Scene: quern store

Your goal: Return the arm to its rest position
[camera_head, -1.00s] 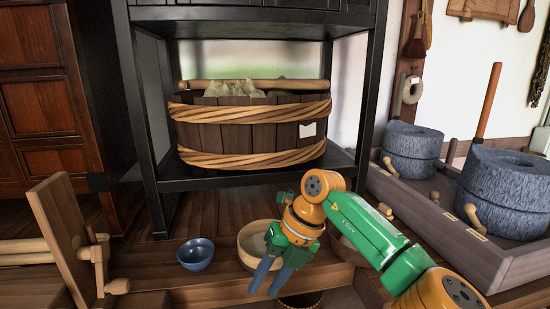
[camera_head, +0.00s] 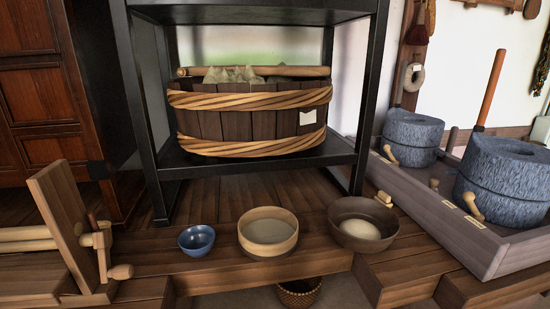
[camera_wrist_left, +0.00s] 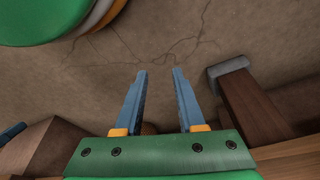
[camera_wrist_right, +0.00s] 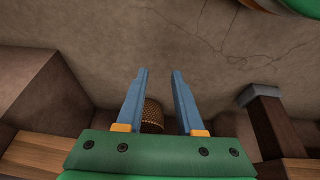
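Neither arm shows in the head view. In the left wrist view my left gripper (camera_wrist_left: 160,75) is open and empty, its two blue fingers apart above a cracked earthen floor. In the right wrist view my right gripper (camera_wrist_right: 161,75) is also open and empty, its fingers apart over the same kind of floor. A woven basket (camera_wrist_right: 152,115) shows beyond and between the right fingers; it is not held.
On the low wooden bench stand a blue bowl (camera_head: 196,240), a round wooden sieve (camera_head: 268,232) and a brown bowl (camera_head: 363,224) with pale contents. A woven basket (camera_head: 299,293) sits below. Stone querns (camera_head: 505,185) stand in a trough at right; a wooden tub (camera_head: 250,125) sits on the black shelf.

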